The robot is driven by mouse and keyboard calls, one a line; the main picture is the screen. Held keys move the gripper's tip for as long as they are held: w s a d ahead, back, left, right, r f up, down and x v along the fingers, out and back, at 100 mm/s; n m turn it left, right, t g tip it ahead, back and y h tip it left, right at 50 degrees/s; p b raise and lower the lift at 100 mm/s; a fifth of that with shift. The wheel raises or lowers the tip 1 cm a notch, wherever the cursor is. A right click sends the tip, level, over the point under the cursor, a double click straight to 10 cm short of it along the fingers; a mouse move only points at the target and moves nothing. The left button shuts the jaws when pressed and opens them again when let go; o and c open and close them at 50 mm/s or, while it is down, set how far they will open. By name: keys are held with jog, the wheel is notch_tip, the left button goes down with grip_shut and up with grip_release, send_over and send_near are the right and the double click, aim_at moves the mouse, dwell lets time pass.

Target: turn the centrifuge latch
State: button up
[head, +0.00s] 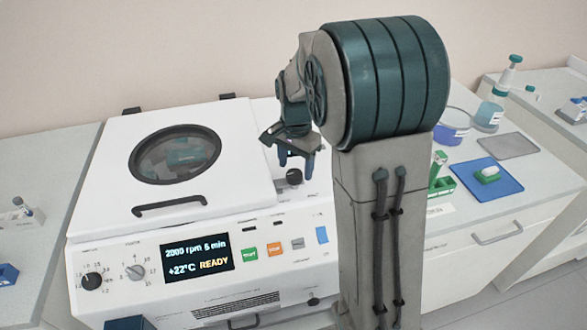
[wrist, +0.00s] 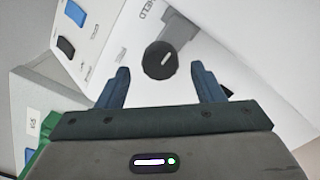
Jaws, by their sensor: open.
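The centrifuge (head: 115,245) is a white benchtop machine with its lid (head: 105,170) down and a dark round window in it. The latch, a round black knob (head: 294,177) with a white mark, sits on the top right of the centrifuge. In the wrist view the knob (wrist: 160,61) lies ahead of my fingertips, midway between them. My gripper (head: 297,152) is above the knob in the head view. In the wrist view my gripper (wrist: 160,76) is open, with empty space between its two blue fingers. I cannot tell the exact gap to the knob.
The front panel has a display (head: 197,257) reading READY, two dials and coloured buttons. A black lid handle (head: 169,205) lies left of the knob. On the right bench are a blue mat (head: 505,185), a green rack (head: 441,185) and a blue-labelled bowl (head: 452,127).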

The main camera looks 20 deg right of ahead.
jog(key=shift+f, duration=1)
